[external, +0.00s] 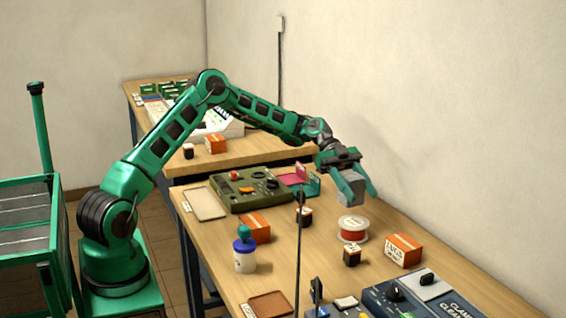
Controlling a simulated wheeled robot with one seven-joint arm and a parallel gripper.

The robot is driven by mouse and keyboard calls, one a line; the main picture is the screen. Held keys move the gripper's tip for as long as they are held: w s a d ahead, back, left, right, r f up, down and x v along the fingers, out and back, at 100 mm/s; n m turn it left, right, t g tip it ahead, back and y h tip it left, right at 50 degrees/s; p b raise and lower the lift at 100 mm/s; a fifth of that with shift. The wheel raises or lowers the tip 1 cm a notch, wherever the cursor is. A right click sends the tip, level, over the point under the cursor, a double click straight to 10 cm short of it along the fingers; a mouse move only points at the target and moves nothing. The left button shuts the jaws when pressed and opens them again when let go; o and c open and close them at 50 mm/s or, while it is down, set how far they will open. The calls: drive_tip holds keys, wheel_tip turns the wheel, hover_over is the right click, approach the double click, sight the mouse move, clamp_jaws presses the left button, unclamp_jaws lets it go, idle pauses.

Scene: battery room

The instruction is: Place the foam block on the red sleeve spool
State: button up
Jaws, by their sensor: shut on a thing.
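My gripper (350,178) is above the bench toward its wall side, pointing down. It is shut on the grey foam block (350,190), which hangs between the green fingers. The red sleeve spool (353,230), with pale flanges and a red winding, stands on the bench. In the picture the block is directly above the spool with a visible gap between them. How well the two line up in depth cannot be told from this single view.
Near the spool stand a small dark-and-white block (352,255) and an orange-white box (404,250). A green panel (250,190), a blue-lidded jar (245,256) and a thin upright pole (298,255) are to the left. A blue device (415,300) is at front right.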

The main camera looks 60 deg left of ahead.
sight(358, 202)
drive_tip(key=shift+w+d+f, duration=0.2)
drive_tip(key=shift+d+f, duration=0.15)
drive_tip(key=shift+d, duration=0.15)
drive_tip(key=shift+w+d+f, duration=0.15)
drive_tip(key=shift+d+f, duration=0.15)
drive_tip(key=shift+d, duration=0.15)
drive_tip(key=shift+f, duration=1.95)
drive_tip(key=o, duration=1)
drive_tip(key=shift+f, duration=0.1)
drive_tip(key=shift+a, duration=0.1)
drive_tip(key=v, duration=1.2)
